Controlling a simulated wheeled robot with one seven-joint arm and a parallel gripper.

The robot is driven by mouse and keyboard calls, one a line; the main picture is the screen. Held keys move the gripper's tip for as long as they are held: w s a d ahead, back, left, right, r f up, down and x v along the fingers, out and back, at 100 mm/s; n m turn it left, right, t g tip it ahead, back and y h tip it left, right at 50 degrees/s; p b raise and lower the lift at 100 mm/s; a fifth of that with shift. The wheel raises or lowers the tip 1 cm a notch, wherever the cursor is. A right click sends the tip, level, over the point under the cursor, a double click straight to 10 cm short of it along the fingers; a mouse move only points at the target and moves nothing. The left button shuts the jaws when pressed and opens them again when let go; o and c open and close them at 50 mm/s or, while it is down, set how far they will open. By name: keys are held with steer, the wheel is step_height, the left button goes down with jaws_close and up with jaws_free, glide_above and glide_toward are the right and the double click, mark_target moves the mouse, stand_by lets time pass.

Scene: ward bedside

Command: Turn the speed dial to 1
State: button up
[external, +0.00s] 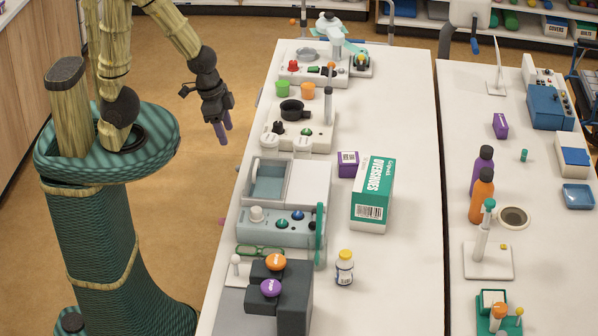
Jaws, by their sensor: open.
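My gripper (225,132) hangs with its purple fingers pointing down, left of the long white table and apart from everything on it. It is open and empty. Several devices with knobs stand along the table's left side. The rear device (318,79) has a red knob (293,66). Labels are too small to read, so I cannot tell which is the speed dial.
A green-and-white overshoes box (372,195), a purple box (347,164) and a white bottle (344,267) stand right of the devices. Dark grey blocks with orange and purple knobs (270,288) stand in front. The floor left of the table is clear near my gripper.

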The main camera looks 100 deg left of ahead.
steer(key=w+a+f+n+b, duration=0.1)
steer(key=w+a+n+b, duration=0.1)
steer(key=w+a+n, duration=0.4)
steer(key=n+g+b, duration=0.3)
steer(key=n+b, duration=0.1)
steer(key=n, duration=0.5)
glide_above(278, 123)
step_height(278, 123, down, 5)
steer(key=shift+r, duration=0.2)
steer(key=shift+f, duration=0.1)
step_height(278, 123, down, 17)
steer(key=p, duration=0.4)
steer(key=shift+f, duration=0.15)
